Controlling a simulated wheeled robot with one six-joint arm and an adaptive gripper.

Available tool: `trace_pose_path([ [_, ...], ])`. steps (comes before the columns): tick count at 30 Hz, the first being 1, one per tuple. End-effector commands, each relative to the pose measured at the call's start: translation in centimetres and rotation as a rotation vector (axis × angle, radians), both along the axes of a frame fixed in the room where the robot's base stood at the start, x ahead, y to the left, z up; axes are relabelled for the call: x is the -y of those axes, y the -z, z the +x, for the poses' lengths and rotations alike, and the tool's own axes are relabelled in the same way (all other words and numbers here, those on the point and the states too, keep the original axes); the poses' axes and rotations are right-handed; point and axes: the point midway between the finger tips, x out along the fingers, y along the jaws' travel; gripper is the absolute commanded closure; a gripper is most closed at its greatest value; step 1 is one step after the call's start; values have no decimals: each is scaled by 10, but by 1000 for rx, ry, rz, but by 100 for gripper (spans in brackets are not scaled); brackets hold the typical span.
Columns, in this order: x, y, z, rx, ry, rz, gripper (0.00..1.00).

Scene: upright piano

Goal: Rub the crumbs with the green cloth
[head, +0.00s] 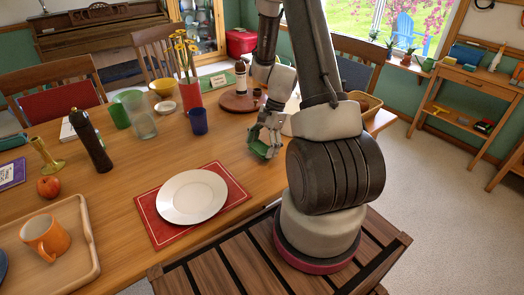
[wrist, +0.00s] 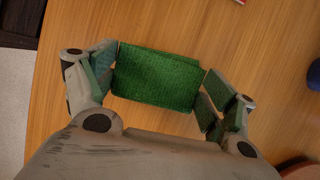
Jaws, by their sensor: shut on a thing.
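The green cloth (wrist: 155,80) is a folded, textured rectangle between the two fingers of my gripper (wrist: 160,76) in the wrist view. My gripper is shut on it, with the wooden table (wrist: 255,50) below. In the head view my gripper (head: 264,138) points down over the table's right part, and a bit of the green cloth (head: 259,150) shows at its fingertips. I cannot tell whether the cloth touches the table. I cannot make out crumbs in either view.
A white plate (head: 192,196) on a red placemat (head: 146,213) lies to the gripper's left. A blue cup (head: 198,121) and a round wooden board (head: 236,104) with a bottle (head: 241,78) stand behind. A tray (head: 78,262) with an orange mug (head: 45,236) lies front left.

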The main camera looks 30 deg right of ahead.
Motion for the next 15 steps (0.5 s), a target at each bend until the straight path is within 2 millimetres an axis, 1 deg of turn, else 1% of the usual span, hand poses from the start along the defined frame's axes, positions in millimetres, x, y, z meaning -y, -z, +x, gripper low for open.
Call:
trace_pose_path([
  [15,2,-46,-6,0,-7,0,46],
])
